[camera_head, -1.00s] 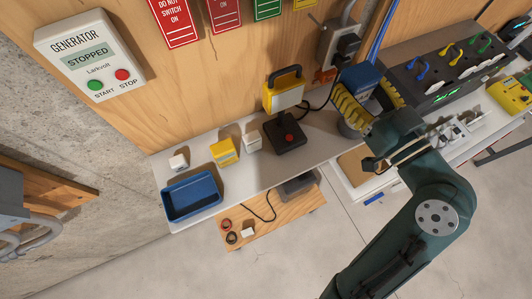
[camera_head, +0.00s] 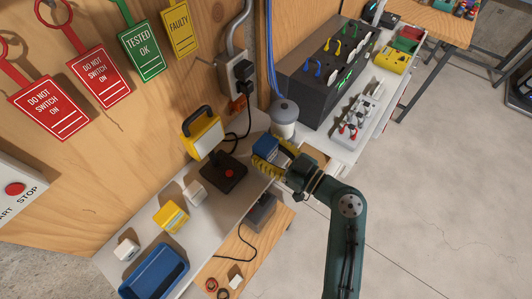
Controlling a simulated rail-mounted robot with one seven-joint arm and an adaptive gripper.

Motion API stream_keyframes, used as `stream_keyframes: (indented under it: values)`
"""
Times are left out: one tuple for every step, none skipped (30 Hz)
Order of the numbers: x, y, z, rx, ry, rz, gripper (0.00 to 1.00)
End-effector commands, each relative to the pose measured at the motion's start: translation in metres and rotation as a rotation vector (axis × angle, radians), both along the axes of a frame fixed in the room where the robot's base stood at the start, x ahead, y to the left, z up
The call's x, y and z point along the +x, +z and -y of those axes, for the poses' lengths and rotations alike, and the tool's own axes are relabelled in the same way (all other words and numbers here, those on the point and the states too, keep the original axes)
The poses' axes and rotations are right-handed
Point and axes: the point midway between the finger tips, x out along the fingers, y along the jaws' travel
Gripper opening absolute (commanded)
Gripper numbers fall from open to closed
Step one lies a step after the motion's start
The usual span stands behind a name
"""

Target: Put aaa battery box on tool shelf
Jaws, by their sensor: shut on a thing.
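My gripper (camera_head: 268,157), with yellow fingers, is shut on a small blue box (camera_head: 266,147). The fingers hide part of the box, and no label on it is readable, so I cannot tell if it is the AAA battery box. It appears near the right end of the grey shelf (camera_head: 228,200), right of the black base with a red knob (camera_head: 223,172). I cannot tell whether the box touches the shelf. A yellow box (camera_head: 171,217) and two small white boxes (camera_head: 195,193) stand on the shelf, with a blue tray (camera_head: 154,272) at its near end.
A yellow work lamp (camera_head: 203,132) stands behind the black base. A grey canister (camera_head: 285,119) is just behind the held box. A black panel unit (camera_head: 325,70) stands farther right. A lower wooden board (camera_head: 247,262) holds a dark bin and cable. Shelf space between the boxes is narrow.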

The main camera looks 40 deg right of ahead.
Motion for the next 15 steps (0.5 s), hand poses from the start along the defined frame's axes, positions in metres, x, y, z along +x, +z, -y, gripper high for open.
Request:
stream_keyframes:
  values:
    - [0.000, -0.009, 0.001, 0.002, -0.001, -0.001, 0.17]
    - [0.000, -0.013, 0.001, 0.001, -0.001, 0.000, 0.17]
    - [0.000, -0.017, 0.001, 0.000, -0.002, 0.001, 0.17]
    - [0.000, -0.018, 0.001, 0.000, -0.002, 0.002, 0.17]
    - [0.000, -0.019, 0.001, -0.001, -0.002, 0.003, 0.17]
    - [0.000, -0.018, 0.001, -0.001, -0.002, 0.003, 0.17]
    - [0.000, -0.018, 0.001, -0.002, -0.002, 0.004, 0.17]
    - [0.000, -0.018, 0.001, -0.002, -0.001, 0.004, 0.17]
    - [0.000, -0.018, 0.000, -0.001, -0.001, 0.003, 0.17]
    - [0.000, -0.018, 0.000, -0.001, -0.001, 0.003, 0.17]
    - [0.000, -0.018, 0.000, -0.001, -0.001, 0.003, 0.17]
    - [0.000, -0.020, 0.000, -0.001, -0.001, 0.003, 0.17]
    - [0.000, -0.021, 0.000, -0.001, -0.001, 0.003, 0.17]
    - [0.000, -0.022, 0.000, -0.001, -0.001, 0.003, 0.17]
    - [0.000, -0.023, 0.000, -0.001, -0.001, 0.003, 0.17]
